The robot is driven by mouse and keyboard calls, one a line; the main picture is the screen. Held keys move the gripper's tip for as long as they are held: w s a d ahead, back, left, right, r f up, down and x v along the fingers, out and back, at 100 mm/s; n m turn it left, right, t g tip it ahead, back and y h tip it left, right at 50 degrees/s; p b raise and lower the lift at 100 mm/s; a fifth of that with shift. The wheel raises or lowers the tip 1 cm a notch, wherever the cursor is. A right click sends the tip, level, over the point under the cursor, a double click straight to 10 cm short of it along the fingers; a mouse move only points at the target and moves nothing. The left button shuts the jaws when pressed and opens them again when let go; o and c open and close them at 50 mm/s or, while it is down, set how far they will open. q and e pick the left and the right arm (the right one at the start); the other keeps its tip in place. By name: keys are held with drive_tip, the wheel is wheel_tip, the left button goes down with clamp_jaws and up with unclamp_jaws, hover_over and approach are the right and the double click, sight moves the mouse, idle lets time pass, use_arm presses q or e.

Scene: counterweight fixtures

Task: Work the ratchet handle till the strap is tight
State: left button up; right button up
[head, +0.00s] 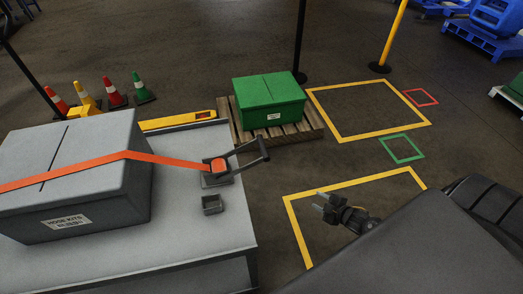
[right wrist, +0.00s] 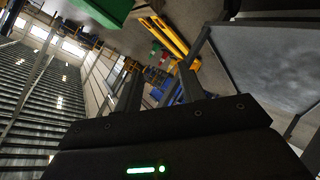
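The ratchet (head: 217,170) is fixed near the right end of the grey table, with the orange strap (head: 90,168) running from it over a grey box. The strap looks straight between the box edge and the ratchet. The dark ratchet handle (head: 250,150) is raised at a slant, up and to the right. My right gripper (head: 319,203) is right of the table, above the floor and apart from the handle. In the right wrist view its two fingers (right wrist: 160,80) are apart with nothing between them. My left gripper is in neither view.
The grey box (head: 75,195) labelled HOSE KITS sits on the grey table (head: 190,240). A green box (head: 268,100) rests on a pallet behind. Floor between table and right gripper is clear.

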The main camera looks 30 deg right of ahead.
sight(262, 146)
drive_tip(key=w+a+r+n+t+y, duration=0.1)
drive_tip(key=w+r+n+t+y, duration=0.25)
drive_tip(key=r, duration=0.65)
drive_tip(key=a+r+n+g+y+b, duration=0.1)
drive_tip(key=a+r+n+y, duration=0.35)
drive_tip(key=r, duration=0.35)
drive_tip(key=a+r+n+g+y, duration=0.2)
drive_tip(key=a+r+n+y, duration=0.1)
drive_tip(key=r+n, duration=0.3)
drive_tip(key=a+r+n+g+y+b, duration=0.1)
drive_tip(key=a+r+n+y, duration=0.25)
drive_tip(key=r, duration=0.55)
drive_tip(key=shift+m+h, duration=0.25)
drive_tip(key=shift+m, duration=0.1)
drive_tip(key=p+x, duration=0.2)
drive_tip(key=x, duration=0.8)
drive_tip(key=shift+s, duration=0.1)
drive_tip(key=shift+w+a, duration=0.3)
drive_tip(key=shift+a, duration=0.1)
drive_tip(key=c, duration=0.8)
clamp_jaws()
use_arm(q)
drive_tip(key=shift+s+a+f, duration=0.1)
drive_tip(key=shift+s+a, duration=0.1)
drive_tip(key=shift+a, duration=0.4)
use_arm(e)
drive_tip(key=shift+a+r, duration=0.1)
drive_tip(key=shift+r, duration=0.05)
